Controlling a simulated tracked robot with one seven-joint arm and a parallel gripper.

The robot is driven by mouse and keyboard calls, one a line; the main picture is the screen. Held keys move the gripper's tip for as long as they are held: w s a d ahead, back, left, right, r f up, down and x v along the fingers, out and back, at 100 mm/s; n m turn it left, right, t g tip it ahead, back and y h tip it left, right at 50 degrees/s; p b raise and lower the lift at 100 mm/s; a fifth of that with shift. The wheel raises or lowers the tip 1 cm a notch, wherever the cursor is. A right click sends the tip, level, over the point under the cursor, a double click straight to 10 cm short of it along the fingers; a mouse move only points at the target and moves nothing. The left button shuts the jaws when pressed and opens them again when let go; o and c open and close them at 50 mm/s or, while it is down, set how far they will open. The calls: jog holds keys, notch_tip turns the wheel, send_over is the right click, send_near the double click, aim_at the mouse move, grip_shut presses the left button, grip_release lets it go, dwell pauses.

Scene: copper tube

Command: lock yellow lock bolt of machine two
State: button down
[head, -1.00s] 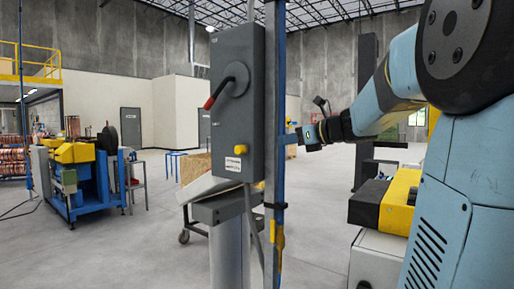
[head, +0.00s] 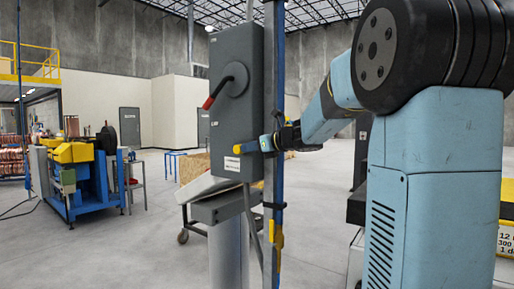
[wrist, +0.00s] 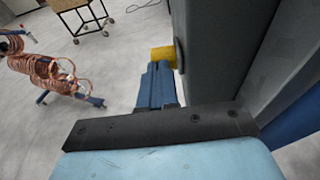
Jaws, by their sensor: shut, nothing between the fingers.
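The grey switch box (head: 228,110) of the machine stands upright in the middle of the head view. Its yellow lock bolt (head: 238,149) sticks out low on the front face, just above a white label. The bolt also shows in the wrist view (wrist: 163,54) against the grey box. My gripper (head: 266,143) is at the right side of the bolt, its blue fingers shut and empty. In the wrist view the closed fingers (wrist: 157,82) end right at the yellow bolt. I cannot tell whether they touch it.
A black lever with a red grip (head: 218,93) is on the box above the bolt. A blue post (head: 279,200) stands right behind the box. A blue and yellow machine (head: 75,170) is at far left. The floor between is open.

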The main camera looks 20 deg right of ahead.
aim_at(239, 146)
jog(key=shift+w+a, duration=0.1)
jog(key=shift+w, duration=0.05)
jog(key=x, duration=0.1)
jog(key=r+x, duration=0.1)
jog(key=x, duration=0.1)
jog(key=shift+w+a+f, duration=0.2)
jog(key=shift+w+a, duration=0.05)
jog(key=shift+w, duration=0.1)
jog(key=shift+a+r, duration=0.1)
jog(key=v, duration=1.4)
jog(key=shift+f, duration=0.2)
